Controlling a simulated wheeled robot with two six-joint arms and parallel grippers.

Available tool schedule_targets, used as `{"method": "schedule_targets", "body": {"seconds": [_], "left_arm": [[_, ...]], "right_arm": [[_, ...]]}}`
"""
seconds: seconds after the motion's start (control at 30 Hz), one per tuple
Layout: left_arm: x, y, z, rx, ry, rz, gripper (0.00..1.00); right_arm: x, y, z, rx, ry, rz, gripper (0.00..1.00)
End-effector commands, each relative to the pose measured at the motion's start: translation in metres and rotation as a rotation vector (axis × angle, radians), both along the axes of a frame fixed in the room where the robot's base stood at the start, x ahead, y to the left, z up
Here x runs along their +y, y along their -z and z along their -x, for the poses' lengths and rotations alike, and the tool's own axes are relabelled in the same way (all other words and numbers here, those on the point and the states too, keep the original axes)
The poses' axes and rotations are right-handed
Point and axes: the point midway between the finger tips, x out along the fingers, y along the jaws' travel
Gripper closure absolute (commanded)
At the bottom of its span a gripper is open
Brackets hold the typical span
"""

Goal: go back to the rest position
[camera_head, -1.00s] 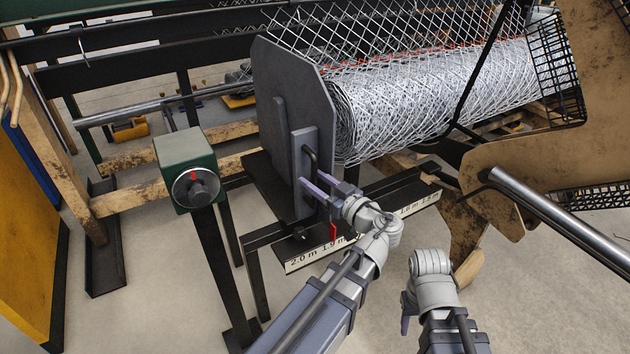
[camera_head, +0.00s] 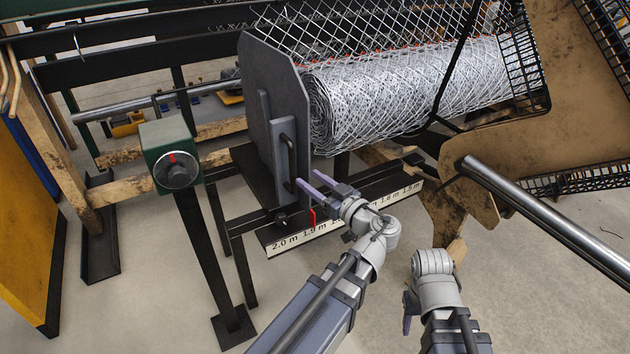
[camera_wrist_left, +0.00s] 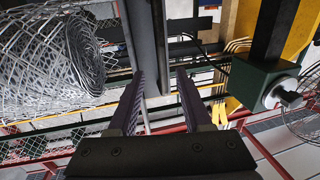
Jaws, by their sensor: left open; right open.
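My left gripper (camera_head: 312,187) is open, its two purple fingers pointing up and left. It is empty, just below and right of the black handle (camera_head: 288,152) on the grey end plate (camera_head: 262,85), with a small visible gap in the head view. In the left wrist view the open fingers (camera_wrist_left: 160,95) have a grey upright part (camera_wrist_left: 148,45) beyond and between them. My right gripper (camera_head: 408,312) is low in the head view, away from the machine; its fingers are mostly hidden by its own wrist.
A roll of chain-link mesh (camera_head: 370,110) lies beside the plate, above the scale strip (camera_head: 340,225) with its red pointer (camera_head: 312,216). A green box with a dial (camera_head: 172,165) stands left on a post. A steel bar (camera_head: 545,215) slants at right.

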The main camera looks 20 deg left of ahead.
Motion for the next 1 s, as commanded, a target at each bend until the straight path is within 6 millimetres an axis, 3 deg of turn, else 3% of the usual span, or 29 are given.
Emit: {"method": "schedule_targets", "body": {"seconds": [0.4,0.5,0.57,0.73,0.9,1.0], "left_arm": [[0.0,0.001,0.0,0.004,-0.001,0.001,0.51],[-0.001,0.01,0.004,0.064,-0.005,0.027,0.51],[-0.003,0.023,0.008,0.151,-0.006,0.063,0.51],[-0.028,0.086,0.034,0.577,0.06,0.231,0.51],[-0.078,0.144,0.071,1.034,0.282,0.393,0.51],[-0.11,0.164,0.091,1.238,0.445,0.46,0.51]], "right_arm": [[0.0,0.0,0.0,0.0,0.0,0.0,0.5],[0.0,-0.002,0.0,0.0,0.0,0.0,0.5],[0.0,-0.004,0.0,0.0,0.0,0.0,0.5],[0.0,-0.013,0.0,0.0,0.0,0.001,0.5],[0.0,-0.02,0.0,0.0,0.001,0.001,0.5],[0.0,-0.023,0.0,0.0,0.001,0.002,0.5]]}}
